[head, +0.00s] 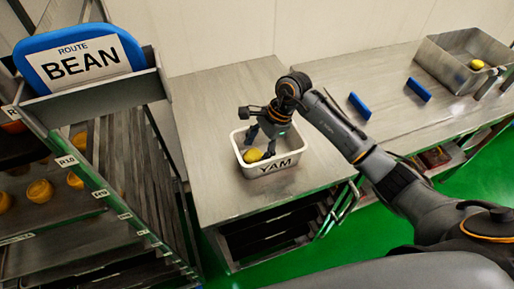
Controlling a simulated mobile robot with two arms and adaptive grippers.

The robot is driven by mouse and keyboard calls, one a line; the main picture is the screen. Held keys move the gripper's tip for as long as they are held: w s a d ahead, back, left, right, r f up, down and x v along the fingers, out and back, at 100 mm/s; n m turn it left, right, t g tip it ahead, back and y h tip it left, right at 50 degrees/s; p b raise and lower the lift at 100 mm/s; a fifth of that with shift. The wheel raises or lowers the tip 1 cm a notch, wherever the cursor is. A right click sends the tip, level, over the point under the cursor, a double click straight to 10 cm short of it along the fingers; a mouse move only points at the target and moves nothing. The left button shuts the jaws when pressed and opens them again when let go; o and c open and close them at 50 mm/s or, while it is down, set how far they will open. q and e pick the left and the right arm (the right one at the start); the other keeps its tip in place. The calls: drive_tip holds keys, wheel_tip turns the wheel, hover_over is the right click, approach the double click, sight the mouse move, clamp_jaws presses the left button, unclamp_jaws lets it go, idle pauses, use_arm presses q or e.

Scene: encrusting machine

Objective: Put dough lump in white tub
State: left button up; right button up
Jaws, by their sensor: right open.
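The white tub (286,167) labelled YAM stands upright on the metal table, near its front edge. A yellow dough lump (253,155) lies inside it, toward the left end. My right gripper (260,147) reaches down into the tub from above. Its fingers are open, just above or beside the lump; I cannot tell whether they touch it. The arm comes in from the right and hides part of the tub's back. My left gripper is not in view.
A rack (95,195) with several orange-yellow pieces stands at the left, under a blue-framed BEAN sign (80,62). Two blue bars (418,89) lie on the right table. A metal bin (458,75) with a yellow lump (477,64) stands at the back right.

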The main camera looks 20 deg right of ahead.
sight(254, 152)
drive_tip(key=shift+r+p, duration=0.4)
drive_tip(key=shift+r, duration=0.1)
drive_tip(key=shift+r+p, duration=0.45)
drive_tip(key=shift+p, duration=0.1)
drive_tip(key=shift+w+d+r+b, duration=0.1)
drive_tip(key=shift+d+r+b, duration=0.45)
drive_tip(key=shift+b, duration=0.25)
drive_tip(key=b+v, duration=0.2)
drive_tip(key=v, duration=0.8)
drive_tip(key=shift+a, duration=0.15)
